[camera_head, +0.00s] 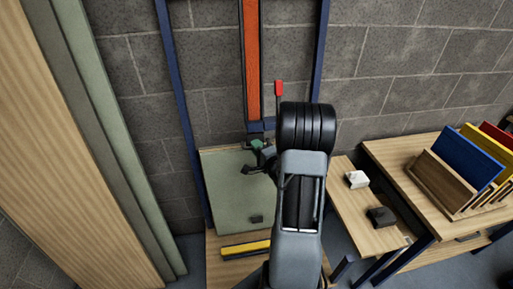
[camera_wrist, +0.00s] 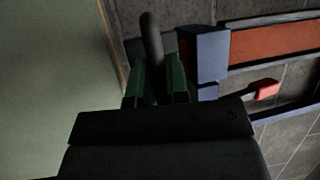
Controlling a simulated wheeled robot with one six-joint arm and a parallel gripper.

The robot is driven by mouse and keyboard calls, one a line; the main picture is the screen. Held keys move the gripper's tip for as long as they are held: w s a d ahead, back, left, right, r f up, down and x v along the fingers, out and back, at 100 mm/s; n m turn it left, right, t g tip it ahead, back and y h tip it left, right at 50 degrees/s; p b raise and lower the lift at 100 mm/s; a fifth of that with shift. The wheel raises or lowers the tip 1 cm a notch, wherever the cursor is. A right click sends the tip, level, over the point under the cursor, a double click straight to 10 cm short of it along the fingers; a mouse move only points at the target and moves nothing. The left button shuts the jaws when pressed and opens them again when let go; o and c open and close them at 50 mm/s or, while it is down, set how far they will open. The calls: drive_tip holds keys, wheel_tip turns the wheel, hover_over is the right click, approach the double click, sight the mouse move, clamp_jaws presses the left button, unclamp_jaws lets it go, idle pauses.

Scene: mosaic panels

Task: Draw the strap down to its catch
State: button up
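The orange-red strap (camera_head: 252,60) runs straight down between blue uprights and ends in a blue end block (camera_head: 262,126). In the wrist view the strap (camera_wrist: 275,42) and end block (camera_wrist: 209,58) lie to the right. A dark round bar (camera_wrist: 152,45) stands beside the end block. My gripper (camera_wrist: 158,82) has its green fingers close on both sides of this bar and looks shut on it. In the head view my gripper (camera_head: 257,148) is just below the end block, above a pale green panel (camera_head: 228,185). A small dark block (camera_head: 255,219), possibly the catch, sits low on the panel.
A red-tipped lever (camera_head: 279,89) stands right of the strap and also shows in the wrist view (camera_wrist: 265,89). A yellow bar (camera_head: 245,249) lies below the panel. A side table (camera_head: 365,235) holds a white and a black block. Tall boards stand left.

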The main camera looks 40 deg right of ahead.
clamp_jaws()
